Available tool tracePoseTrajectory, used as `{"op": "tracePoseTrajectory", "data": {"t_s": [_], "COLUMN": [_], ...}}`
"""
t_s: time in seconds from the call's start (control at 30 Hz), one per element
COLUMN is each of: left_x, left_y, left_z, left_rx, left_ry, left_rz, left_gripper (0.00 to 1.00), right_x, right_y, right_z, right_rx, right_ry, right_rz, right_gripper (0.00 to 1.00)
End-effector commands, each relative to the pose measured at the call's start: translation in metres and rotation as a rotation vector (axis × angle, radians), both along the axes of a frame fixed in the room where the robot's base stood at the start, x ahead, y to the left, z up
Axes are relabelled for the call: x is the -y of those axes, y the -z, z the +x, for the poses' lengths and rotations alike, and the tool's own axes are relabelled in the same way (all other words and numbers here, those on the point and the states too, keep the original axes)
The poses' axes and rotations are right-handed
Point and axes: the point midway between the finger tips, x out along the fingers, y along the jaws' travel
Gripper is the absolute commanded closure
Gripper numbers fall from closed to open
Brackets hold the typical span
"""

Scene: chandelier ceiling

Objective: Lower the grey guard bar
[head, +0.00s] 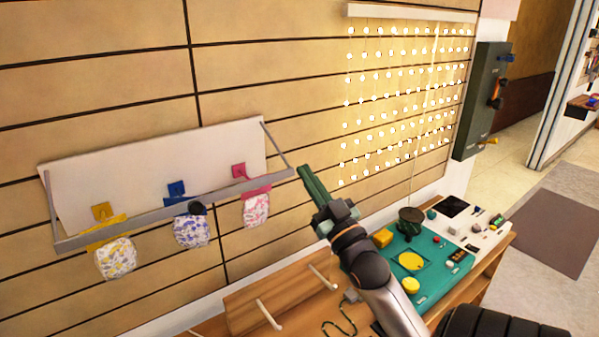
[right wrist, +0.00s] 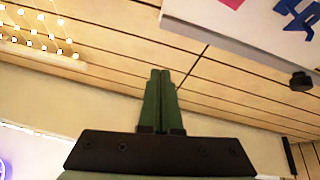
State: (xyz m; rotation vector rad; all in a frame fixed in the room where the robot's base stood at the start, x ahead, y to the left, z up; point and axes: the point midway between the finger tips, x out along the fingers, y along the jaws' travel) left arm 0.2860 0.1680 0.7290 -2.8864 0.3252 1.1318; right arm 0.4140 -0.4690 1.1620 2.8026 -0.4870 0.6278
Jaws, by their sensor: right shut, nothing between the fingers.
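The grey guard bar (head: 150,217) runs across the front of a white wall panel (head: 150,165), held by a side arm at each end. It crosses in front of the yellow, blue and pink tabs, from which patterned pouches hang. A black knob (head: 196,208) sits near the bar's middle; a black knob also shows in the right wrist view (right wrist: 301,81). My right gripper (head: 303,172) is shut and empty, just right of the bar's right end in the head view. Its green fingers (right wrist: 160,72) are together. I cannot tell the depth gap to the bar. My left gripper is out of view.
Below is a wooden bench with a board with pegs (head: 285,292), and a teal mat (head: 440,262) with yellow pieces and a dark pot (head: 411,220). A lit bead curtain (head: 405,95) and a grey wall box (head: 480,105) are at right. Wall left of my gripper is partly clear.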

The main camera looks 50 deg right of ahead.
Motion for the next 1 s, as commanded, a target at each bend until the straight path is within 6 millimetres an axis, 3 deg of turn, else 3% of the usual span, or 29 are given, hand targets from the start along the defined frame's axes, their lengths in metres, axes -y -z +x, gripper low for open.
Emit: {"op": "tracePoseTrajectory", "data": {"t_s": [0.1, 0.2, 0.33, 0.83, 1.0], "left_x": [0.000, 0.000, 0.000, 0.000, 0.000], "left_y": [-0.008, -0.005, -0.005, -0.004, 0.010], "left_z": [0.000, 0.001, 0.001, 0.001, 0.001], "left_rx": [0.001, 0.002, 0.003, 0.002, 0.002], "left_ry": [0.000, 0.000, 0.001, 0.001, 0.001], "left_rz": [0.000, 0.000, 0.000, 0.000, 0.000], "left_gripper": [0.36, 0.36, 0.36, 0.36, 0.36], "right_x": [0.006, 0.012, 0.016, 0.019, 0.019], "right_y": [-0.014, 0.006, 0.016, 0.022, 0.031], "right_z": [0.019, 0.027, 0.034, 0.039, 0.041], "right_rx": [0.003, -0.004, -0.002, 0.000, 0.023], "right_ry": [0.000, 0.000, 0.000, -0.001, -0.001], "right_rz": [-0.001, 0.003, 0.002, 0.000, -0.005], "right_gripper": [1.00, 1.00, 1.00, 1.00, 1.00]}}
